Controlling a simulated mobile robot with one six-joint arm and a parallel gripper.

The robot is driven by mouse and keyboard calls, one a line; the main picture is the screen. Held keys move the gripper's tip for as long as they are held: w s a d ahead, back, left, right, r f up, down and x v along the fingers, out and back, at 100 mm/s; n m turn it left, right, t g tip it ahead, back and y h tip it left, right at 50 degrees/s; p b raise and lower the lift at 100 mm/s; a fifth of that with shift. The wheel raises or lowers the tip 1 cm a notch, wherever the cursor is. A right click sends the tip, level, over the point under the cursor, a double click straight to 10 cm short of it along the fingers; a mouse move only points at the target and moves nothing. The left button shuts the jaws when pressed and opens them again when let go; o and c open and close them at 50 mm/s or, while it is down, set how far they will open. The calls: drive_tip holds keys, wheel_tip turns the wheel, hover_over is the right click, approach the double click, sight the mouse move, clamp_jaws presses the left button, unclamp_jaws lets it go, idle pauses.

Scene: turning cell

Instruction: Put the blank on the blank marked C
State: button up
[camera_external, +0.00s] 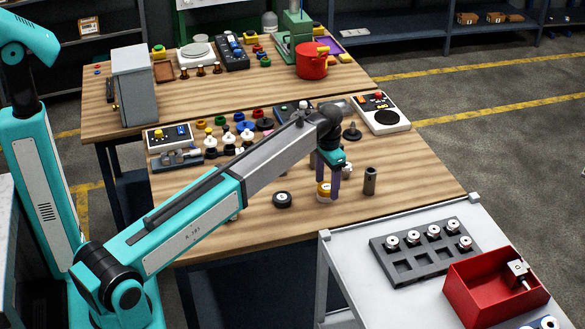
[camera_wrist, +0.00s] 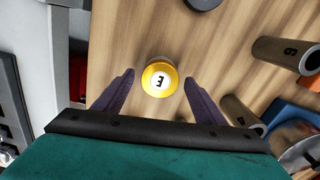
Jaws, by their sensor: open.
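A yellow-orange round blank (camera_wrist: 160,78) with a white top stands on the wooden table, and its mark looks like an E seen upside down. It also shows in the external view (camera_external: 323,190). My gripper (camera_wrist: 158,82) is open, with its purple fingers on either side of the blank, apparently not touching it. In the external view my gripper (camera_external: 329,189) points down over the blank. A dark round blank (camera_external: 282,200) lies to its left, and its edge shows in the wrist view (camera_wrist: 203,3). Its mark is too small to read, so I cannot tell which blank is marked C.
A brown tube (camera_external: 370,180) stands right of my gripper; a numbered tube (camera_wrist: 285,54) shows in the wrist view. Small coloured parts (camera_external: 228,138) crowd the table behind. A grey tray (camera_external: 377,246) and red bin (camera_external: 470,308) are on the front-right cart. The table's front is mostly clear.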

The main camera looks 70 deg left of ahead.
sight(327, 186)
drive_tip(key=shift+r, duration=0.2)
wheel_tip(327, 186, up, 12)
drive_tip(key=b, duration=0.3)
drive_tip(key=shift+f, duration=0.15)
idle(0.7)
